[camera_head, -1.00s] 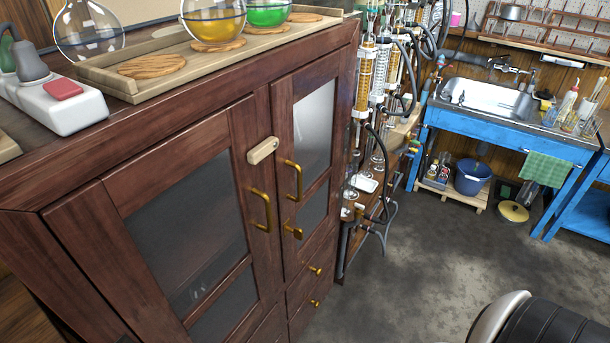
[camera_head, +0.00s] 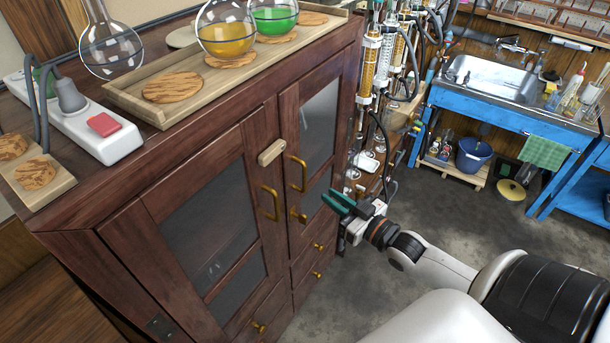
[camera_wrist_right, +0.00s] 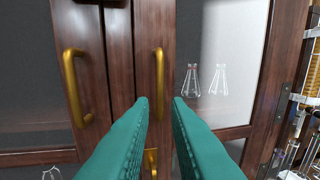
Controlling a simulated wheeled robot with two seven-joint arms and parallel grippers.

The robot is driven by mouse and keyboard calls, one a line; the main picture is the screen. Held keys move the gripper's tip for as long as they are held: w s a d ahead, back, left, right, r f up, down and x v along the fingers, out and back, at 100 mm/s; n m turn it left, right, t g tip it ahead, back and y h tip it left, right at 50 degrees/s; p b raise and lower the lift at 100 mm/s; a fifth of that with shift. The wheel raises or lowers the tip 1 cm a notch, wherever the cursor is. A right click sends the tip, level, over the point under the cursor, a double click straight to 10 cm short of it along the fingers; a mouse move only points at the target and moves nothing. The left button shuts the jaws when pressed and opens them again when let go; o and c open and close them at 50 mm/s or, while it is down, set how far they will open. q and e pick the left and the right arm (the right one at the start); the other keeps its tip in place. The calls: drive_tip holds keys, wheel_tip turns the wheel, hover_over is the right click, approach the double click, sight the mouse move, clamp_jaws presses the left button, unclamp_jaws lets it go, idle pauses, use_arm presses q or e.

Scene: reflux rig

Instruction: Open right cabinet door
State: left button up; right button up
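The dark wooden cabinet has two glazed doors. The right cabinet door (camera_head: 337,107) is closed, with a vertical brass handle (camera_head: 298,173). The left door (camera_head: 157,226) is also closed, with its own brass handle (camera_head: 270,202). A pale wooden latch piece (camera_head: 271,153) sits near the top where the doors meet. My right gripper (camera_head: 338,202), with green fingers, is in front of the right door, right of and lower than its handle. In the right wrist view the fingers (camera_wrist_right: 160,104) are apart and empty, with the right door's handle (camera_wrist_right: 159,75) ahead between them. My left gripper is not visible.
A wooden tray (camera_head: 150,106) with flasks and a white power strip (camera_head: 83,122) stand on the cabinet top. Glass apparatus (camera_head: 376,60) stands right of the cabinet. A blue sink bench (camera_head: 480,112) is farther back. The floor between is clear.

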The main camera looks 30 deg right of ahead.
sight(306, 180)
drive_tip(key=w, duration=0.3)
drive_tip(key=w+a+p, duration=0.1)
drive_tip(key=w, duration=0.2)
drive_tip(key=w+a, duration=0.1)
drive_tip(key=w, duration=0.2)
drive_tip(key=shift+w, duration=0.3)
clamp_jaws()
